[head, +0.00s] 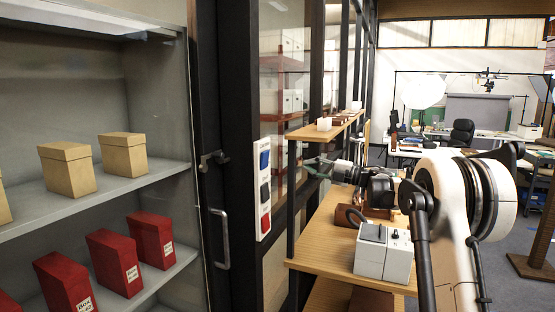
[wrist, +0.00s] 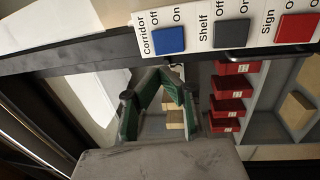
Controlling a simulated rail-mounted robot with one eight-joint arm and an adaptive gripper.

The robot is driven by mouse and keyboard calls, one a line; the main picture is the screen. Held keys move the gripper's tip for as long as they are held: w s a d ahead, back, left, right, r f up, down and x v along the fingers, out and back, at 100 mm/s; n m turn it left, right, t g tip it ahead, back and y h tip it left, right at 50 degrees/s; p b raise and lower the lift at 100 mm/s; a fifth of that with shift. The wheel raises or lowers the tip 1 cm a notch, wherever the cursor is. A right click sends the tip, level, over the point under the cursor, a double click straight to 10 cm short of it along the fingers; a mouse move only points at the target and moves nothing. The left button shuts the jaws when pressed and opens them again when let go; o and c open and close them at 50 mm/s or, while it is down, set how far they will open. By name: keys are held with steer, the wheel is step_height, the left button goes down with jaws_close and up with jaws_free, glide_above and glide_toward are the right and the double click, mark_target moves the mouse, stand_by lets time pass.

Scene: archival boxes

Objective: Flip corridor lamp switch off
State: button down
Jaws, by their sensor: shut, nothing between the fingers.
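The white switch panel (head: 263,190) is mounted upright on the dark frame beside the shelf cabinet. Its blue switch (head: 264,160) is at the top. In the wrist view the blue corridor switch (wrist: 170,40) sits below the printed words "Corridor", "Off" and "On". Which way it is tipped I cannot tell. My gripper (wrist: 166,72) is shut and empty, its green-sided fingers meeting just below the blue switch in the wrist view. Contact is not clear. In the head view my gripper (head: 311,163) is to the right of the panel.
A dark shelf switch (wrist: 231,34) and a red sign switch (wrist: 296,28) share the panel. A cabinet handle (head: 220,238) and a latch (head: 213,158) are left of it. Wooden shelves (head: 322,232) with a grey-white device (head: 383,254) stand below my arm.

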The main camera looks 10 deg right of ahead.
mark_target(267, 155)
steer(key=p+x, duration=0.3)
steer(key=x, duration=1.1)
